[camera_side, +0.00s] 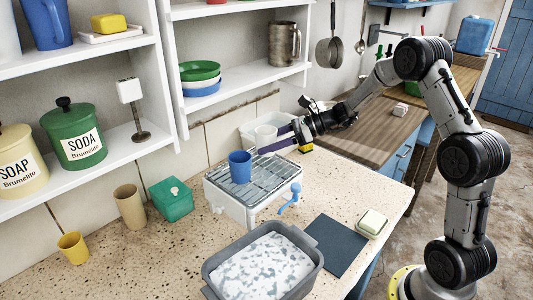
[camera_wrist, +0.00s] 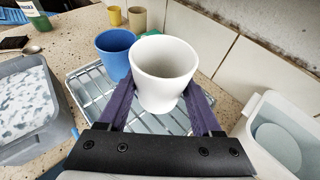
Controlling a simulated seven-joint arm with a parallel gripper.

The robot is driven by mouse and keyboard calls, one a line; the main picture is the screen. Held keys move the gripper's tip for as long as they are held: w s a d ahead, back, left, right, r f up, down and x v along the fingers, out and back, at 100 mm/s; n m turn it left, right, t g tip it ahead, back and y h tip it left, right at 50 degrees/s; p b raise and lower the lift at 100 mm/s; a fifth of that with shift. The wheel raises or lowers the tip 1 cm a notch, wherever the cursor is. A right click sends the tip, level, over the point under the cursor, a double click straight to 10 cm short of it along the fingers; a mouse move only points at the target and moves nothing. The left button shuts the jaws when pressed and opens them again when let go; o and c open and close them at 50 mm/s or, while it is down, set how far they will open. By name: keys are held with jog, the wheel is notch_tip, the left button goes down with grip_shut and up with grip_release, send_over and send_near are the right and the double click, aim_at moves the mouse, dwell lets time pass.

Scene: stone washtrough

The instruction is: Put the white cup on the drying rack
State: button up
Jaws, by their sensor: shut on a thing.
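The white cup (camera_wrist: 166,70) is upright between the two purple fingers of my gripper (camera_wrist: 160,98) in the wrist view. My gripper (camera_side: 268,146) is shut on it, and the fingers touch its sides. In the side view the white cup (camera_side: 265,134) shows partly behind the fingers, near the rack's back right. The drying rack (camera_side: 262,190) is a white box with a metal grid top; the grid (camera_wrist: 88,88) lies below the cup in the wrist view. A blue cup (camera_side: 240,166) stands on the grid, just left of the white cup.
A grey basin (camera_side: 215,272) with suds stands in front of the rack. A white bin (camera_wrist: 252,118) with a pale round thing stands beside the rack. A green box (camera_side: 171,201), a tan cup (camera_side: 130,208) and a yellow cup (camera_side: 73,248) stand left. A shelf (camera_side: 245,83) hangs above.

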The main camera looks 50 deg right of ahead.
jog(key=shift+w+f, duration=0.25)
jog(key=shift+f, duration=1.55)
jog(key=shift+f, duration=0.1)
jog(key=o, duration=1.5)
